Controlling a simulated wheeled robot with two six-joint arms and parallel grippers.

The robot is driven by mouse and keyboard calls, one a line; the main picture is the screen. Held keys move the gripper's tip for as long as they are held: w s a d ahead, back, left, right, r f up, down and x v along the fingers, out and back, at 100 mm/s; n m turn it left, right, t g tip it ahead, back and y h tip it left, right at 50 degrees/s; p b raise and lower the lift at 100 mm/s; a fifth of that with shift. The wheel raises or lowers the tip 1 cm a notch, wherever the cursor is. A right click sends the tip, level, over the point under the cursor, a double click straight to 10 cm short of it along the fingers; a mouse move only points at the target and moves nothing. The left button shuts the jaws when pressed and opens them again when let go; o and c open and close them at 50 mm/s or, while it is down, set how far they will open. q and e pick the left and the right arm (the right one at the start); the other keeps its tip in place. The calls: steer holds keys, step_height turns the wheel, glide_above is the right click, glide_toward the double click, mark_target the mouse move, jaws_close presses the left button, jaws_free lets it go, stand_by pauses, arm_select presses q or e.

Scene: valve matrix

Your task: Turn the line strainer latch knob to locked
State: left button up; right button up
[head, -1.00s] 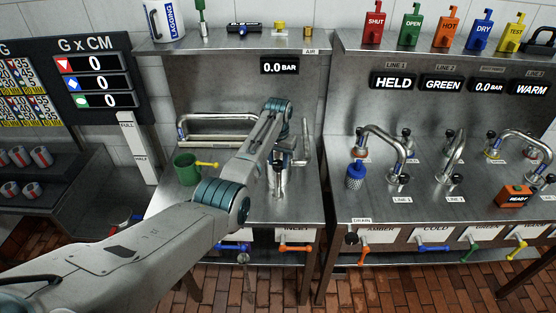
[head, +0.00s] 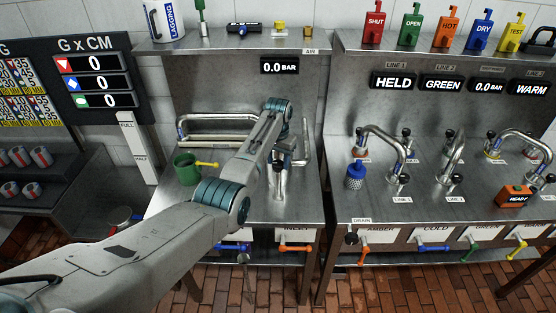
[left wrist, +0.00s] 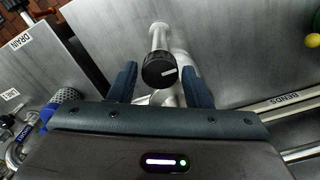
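A round black knob (left wrist: 159,70) with a white pointer mark sits on a silver pipe fitting in the left wrist view. No lock label on it is readable. My left gripper (left wrist: 158,74) is open, with one dark finger on each side of the knob and gaps visible between. In the head view my left gripper (head: 283,158) is over the left bench, by an upright silver pipe (head: 279,182). My arm and wrist hide the knob there. My right gripper is not in view.
A green cup (head: 187,169) with a yellow handle and bent pipes (head: 218,124) stand left of my gripper. A silver pipe (head: 304,142) rises close on its right. A blue mesh strainer (head: 355,176) is on the right bench. A shelf (head: 235,44) runs above.

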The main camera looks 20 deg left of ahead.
mark_target(278, 163)
arm_select(q)
steer(key=shift+r, duration=0.1)
step_height(278, 163, up, 11)
steer(key=b, duration=0.4)
steer(key=shift+f, duration=0.2)
